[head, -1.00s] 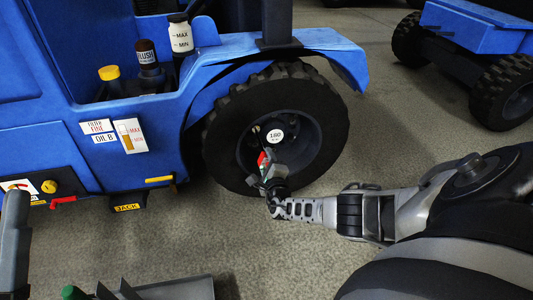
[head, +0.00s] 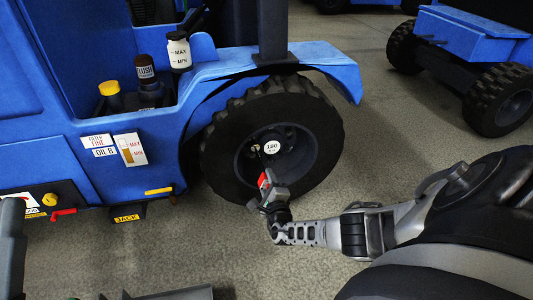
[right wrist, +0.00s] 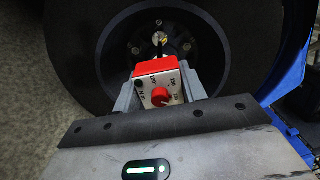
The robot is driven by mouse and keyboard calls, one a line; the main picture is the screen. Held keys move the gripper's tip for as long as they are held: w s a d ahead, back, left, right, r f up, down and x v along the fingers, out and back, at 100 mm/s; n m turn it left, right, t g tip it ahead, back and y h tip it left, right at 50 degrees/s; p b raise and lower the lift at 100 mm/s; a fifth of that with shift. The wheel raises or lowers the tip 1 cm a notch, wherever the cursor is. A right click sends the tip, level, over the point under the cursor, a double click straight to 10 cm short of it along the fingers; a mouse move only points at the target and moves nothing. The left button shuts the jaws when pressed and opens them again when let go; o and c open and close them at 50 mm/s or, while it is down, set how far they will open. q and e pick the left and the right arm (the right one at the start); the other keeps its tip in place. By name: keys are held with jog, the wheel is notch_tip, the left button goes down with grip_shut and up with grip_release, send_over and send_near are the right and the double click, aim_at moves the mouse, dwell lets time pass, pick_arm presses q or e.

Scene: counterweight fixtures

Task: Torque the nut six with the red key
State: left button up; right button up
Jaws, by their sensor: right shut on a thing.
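The red key (right wrist: 158,82) is a red-edged box with a pale dial face and a red knob. My right gripper (head: 268,193) is shut on it, with a finger on each side in the right wrist view. Several nuts ring the hub in the right wrist view. I cannot tell which is nut six, nor whether the shaft touches one. My left gripper is not visible.
The blue vehicle (head: 150,190) carries the wheel, with bottles on its ledge and a JACK label (head: 127,218) low down. A grey tray edge (head: 185,294) shows at the bottom. Another blue vehicle (head: 470,35) stands at upper right. Open floor (head: 390,130) lies between.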

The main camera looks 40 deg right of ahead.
jog(key=shift+s, duration=0.1)
jog(key=shift+p+v, duration=0.75)
jog(key=shift+v, duration=0.1)
jog(key=shift+s+a, duration=0.3)
jog(key=shift+s, duration=0.15)
jog(key=shift+a, duration=0.1)
